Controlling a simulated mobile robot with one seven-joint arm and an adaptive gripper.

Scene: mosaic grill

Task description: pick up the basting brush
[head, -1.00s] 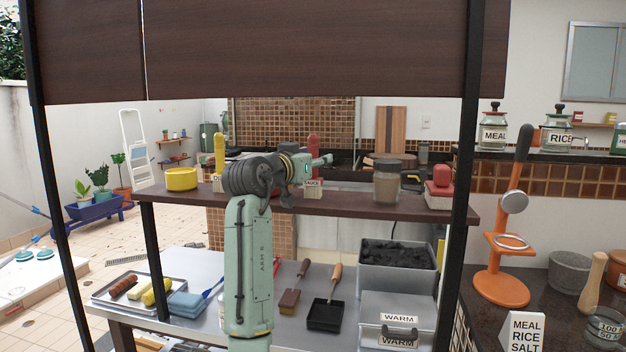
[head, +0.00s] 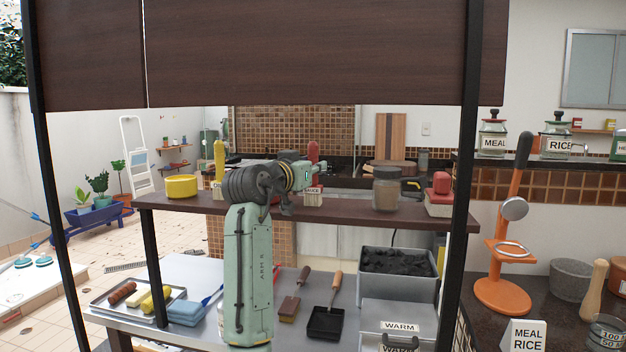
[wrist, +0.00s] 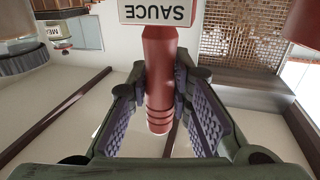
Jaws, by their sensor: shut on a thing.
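A white SAUCE label, upside down, is at the top of that view. In the head view the red bottle (head: 313,151) stands on the upper shelf, behind the SAUCE card (head: 313,190). My wrist partly hides that spot.
Below lie a black pan (head: 326,322), a food tray (head: 105,297) and a charcoal bin (head: 397,290). A dark post (head: 462,180) stands at right.

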